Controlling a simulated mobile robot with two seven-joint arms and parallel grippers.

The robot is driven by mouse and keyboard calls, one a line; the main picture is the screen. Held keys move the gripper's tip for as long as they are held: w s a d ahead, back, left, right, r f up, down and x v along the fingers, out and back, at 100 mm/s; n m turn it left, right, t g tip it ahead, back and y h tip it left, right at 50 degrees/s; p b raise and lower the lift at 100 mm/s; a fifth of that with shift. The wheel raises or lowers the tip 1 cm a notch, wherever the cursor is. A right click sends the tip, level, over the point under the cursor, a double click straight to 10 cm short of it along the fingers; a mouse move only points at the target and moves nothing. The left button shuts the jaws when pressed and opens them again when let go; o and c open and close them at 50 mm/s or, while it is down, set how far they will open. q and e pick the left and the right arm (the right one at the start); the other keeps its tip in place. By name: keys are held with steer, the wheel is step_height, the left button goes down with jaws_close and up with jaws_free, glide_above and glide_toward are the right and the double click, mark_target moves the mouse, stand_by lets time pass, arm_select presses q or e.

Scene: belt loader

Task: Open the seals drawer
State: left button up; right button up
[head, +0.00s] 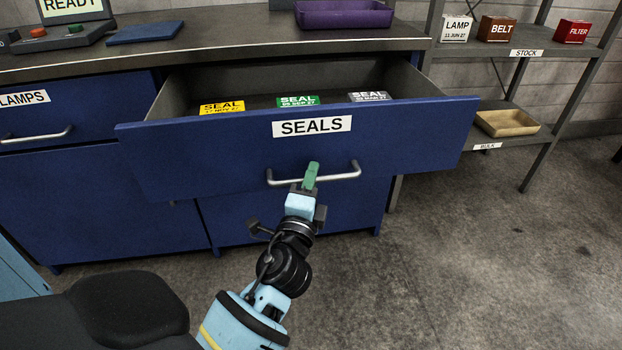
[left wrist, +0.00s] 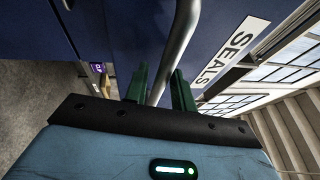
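The seals drawer (head: 235,150) is blue with a white SEALS label (head: 312,126). It stands pulled out of the cabinet, its inside visible from above. Yellow (head: 222,107), green (head: 297,100) and grey (head: 369,96) seal boxes are inside it. My left gripper (head: 311,176) is at the drawer's silver bar handle (head: 343,177). In the left wrist view the handle (left wrist: 178,40) passes between the green fingers of the left gripper (left wrist: 160,88), which are closed around it. My right gripper is out of view.
The LAMPS drawer (head: 75,115) is closed at left. The worktop (head: 220,38) holds a purple tray (head: 343,14), a blue pad (head: 146,32) and a READY display (head: 72,6). A shelf (head: 535,44) at right carries boxes and a tan tray (head: 507,123). The floor at right is clear.

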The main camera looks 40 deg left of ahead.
arm_select(q)
steer(key=shift+o, duration=0.6)
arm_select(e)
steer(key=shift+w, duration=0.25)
arm_select(q)
steer(key=shift+s+d+f, duration=0.15)
steer(key=shift+s, duration=0.05)
steer(key=b+v, duration=0.1)
steer(key=v, duration=0.6)
steer(key=shift+s, duration=0.15)
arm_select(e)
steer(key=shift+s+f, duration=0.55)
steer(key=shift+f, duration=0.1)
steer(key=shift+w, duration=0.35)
